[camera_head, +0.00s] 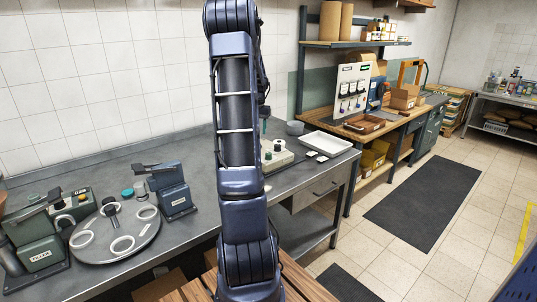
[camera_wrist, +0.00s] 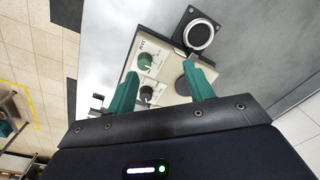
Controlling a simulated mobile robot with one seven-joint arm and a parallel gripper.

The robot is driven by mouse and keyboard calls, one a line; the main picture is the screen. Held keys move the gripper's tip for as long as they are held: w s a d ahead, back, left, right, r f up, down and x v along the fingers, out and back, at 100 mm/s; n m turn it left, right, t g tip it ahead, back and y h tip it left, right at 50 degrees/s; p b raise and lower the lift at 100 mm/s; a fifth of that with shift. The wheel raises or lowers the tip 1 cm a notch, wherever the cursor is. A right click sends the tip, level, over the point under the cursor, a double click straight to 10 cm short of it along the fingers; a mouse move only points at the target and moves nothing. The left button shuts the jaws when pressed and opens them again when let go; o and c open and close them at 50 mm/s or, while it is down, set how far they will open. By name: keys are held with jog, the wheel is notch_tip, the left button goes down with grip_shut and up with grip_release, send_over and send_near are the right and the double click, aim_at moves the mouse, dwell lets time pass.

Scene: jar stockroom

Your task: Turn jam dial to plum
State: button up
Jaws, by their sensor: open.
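A cream control box (camera_wrist: 163,55) lies below my gripper in the wrist view. It carries a green knob (camera_wrist: 145,62) and a dark knob (camera_wrist: 146,93), each with small markings around it. The lettering is too small to read, so I cannot tell which knob is the jam dial or where it points. My gripper (camera_wrist: 161,70) is open, with its two green fingers apart over the box and nothing seen between them. In the head view the box (camera_head: 280,158) is partly hidden behind my arm.
A black square piece with a pale ring (camera_wrist: 199,36) sits beside the box. A round turntable with white rings (camera_head: 121,245) and green machines stand at left.

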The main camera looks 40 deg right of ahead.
jog(key=m, duration=0.1)
send_near(269, 153)
jog(key=shift+g, duration=0.3)
jog(key=f, duration=0.9)
jog(key=shift+w+a+f, duration=0.15)
jog(key=shift+w+f, duration=0.1)
jog(key=shift+f, duration=0.1)
jog(key=shift+c, duration=0.2)
jog(key=c, duration=0.9)
